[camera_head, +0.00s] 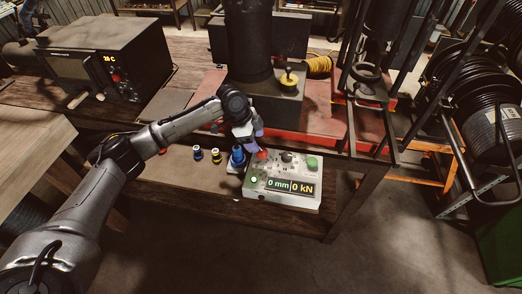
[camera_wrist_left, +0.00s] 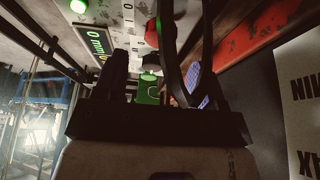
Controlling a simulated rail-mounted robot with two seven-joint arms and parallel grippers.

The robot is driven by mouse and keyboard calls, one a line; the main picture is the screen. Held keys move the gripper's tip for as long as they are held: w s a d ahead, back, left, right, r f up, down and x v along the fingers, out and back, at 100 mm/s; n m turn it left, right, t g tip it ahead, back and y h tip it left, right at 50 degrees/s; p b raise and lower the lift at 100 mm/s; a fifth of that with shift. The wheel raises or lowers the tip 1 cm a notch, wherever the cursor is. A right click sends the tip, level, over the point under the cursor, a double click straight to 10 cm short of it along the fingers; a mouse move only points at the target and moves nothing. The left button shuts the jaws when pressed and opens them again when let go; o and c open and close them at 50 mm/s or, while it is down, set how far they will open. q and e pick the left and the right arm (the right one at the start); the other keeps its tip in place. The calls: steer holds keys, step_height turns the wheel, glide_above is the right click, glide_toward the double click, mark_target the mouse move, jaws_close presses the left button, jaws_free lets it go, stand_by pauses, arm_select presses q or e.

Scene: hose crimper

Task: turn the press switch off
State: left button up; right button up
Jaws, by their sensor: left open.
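The press control box (camera_head: 283,188) stands near the bench's front edge. Its display reads 0 mm and 0 kN, and a small green lamp (camera_head: 254,180) is lit. On its top are a red button (camera_head: 262,155), a dark knob (camera_head: 287,157) and a green button (camera_head: 312,163); I cannot tell for sure which is the switch. My left gripper (camera_head: 246,138) is over the box's back left corner, close to the red button. In the left wrist view its open fingers (camera_wrist_left: 146,70) point at the box face (camera_wrist_left: 128,15), partly hiding the controls. My right gripper is not in view.
The dark press column (camera_head: 249,40) rises behind. An oven-like unit (camera_head: 105,55) is at back left. Hose reels (camera_head: 490,120) stand at right.

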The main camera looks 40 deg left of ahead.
mark_target(262, 151)
arm_select(q)
steer(key=shift+x, duration=2.75)
